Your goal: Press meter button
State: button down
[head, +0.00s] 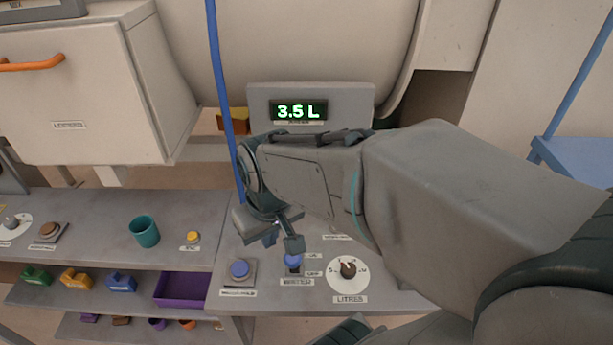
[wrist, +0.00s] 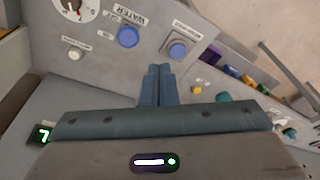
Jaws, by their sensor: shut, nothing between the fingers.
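The meter display (head: 299,111) reads 3.5 L in green on a grey housing behind the sloping panel; its edge also shows in the wrist view (wrist: 42,135). On the panel are a square-based blue button (head: 239,268), a blue water control (head: 293,261) and a white litres dial (head: 348,270). The wrist view shows the blue button (wrist: 178,50), the water control (wrist: 128,37) and a small white button (wrist: 75,55), which my arm hides in the head view. Button labels are too small to read surely. My gripper (head: 283,241) is shut and empty above the panel, apparently apart from the buttons.
A teal cup (head: 145,231) and a yellow button (head: 193,237) are on the left bench. Colored blocks and a purple tray (head: 183,289) lie on the shelf below. A blue vertical pole (head: 219,85) stands close to my gripper. A large rounded tank is behind.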

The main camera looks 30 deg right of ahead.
jog(key=w+d+f+n+g+h+p, duration=0.1)
jog(key=w+d+f+n+h, duration=0.1)
jog(key=w+d+f, duration=0.35)
jog(key=w+d+f+n+g+h+p, duration=0.1)
jog(key=w+d+f+n+h, duration=0.15)
jog(key=d+f, duration=0.45)
jog(key=w+d+n+h, duration=0.3)
jog(key=d+n+h, duration=0.2)
jog(key=d, duration=0.6)
jog(key=shift+w+d, duration=0.35)
jog(key=shift+f, duration=0.1)
notch_tip(320, 180, down, 9)
jog(key=b, duration=0.7)
jog(key=shift+r+b, duration=0.2)
jog(key=shift+b, duration=0.1)
jog(key=shift+f, duration=0.1)
dwell(0.4)
jog(key=shift+f, duration=0.3)
